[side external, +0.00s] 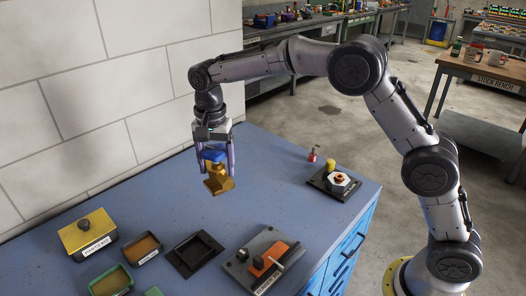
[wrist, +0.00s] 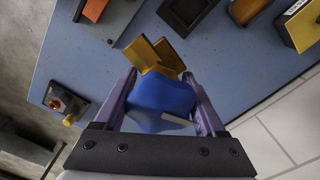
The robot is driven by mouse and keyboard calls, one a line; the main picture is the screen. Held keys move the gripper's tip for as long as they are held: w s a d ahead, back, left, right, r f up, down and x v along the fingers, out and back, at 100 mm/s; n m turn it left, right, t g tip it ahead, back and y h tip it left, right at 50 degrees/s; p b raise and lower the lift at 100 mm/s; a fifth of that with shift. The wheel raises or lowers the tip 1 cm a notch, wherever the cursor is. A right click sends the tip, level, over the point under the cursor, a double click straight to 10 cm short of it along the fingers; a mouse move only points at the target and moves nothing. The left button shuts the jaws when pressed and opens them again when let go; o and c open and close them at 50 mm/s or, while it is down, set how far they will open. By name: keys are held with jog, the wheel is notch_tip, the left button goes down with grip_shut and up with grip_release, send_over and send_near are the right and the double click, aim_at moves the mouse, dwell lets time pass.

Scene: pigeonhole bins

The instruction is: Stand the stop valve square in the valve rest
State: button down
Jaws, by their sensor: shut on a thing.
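The stop valve has a brass-yellow body (side external: 218,181) and a blue top (side external: 214,155). My gripper (side external: 214,150) is shut on the blue top and holds the valve above the blue bench, looking tilted in the side view. In the wrist view the blue top (wrist: 162,100) lies between the fingers (wrist: 160,88), and the brass body (wrist: 155,54) points away from my gripper. A black square frame with a dark recess (side external: 195,254) looks like the valve rest; its label cannot be read. It also shows in the wrist view (wrist: 206,12), apart from the valve.
A yellow lidded box (side external: 85,232) and open bins (side external: 141,249) stand left of the frame. A grey fixture with an orange block and lever (side external: 240,270) is on its right. A black plate with a hexagonal part (side external: 335,183) sits farther back. The bench (side external: 270,200) between is clear.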

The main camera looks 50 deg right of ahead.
jog(key=a+f+n, duration=0.2)
jog(key=a+f, duration=0.4)
jog(key=a, duration=0.5)
jog(key=shift+s+f, duration=0.1)
jog(key=shift+f, duration=4.6)
jog(key=shift+f, duration=0.5)
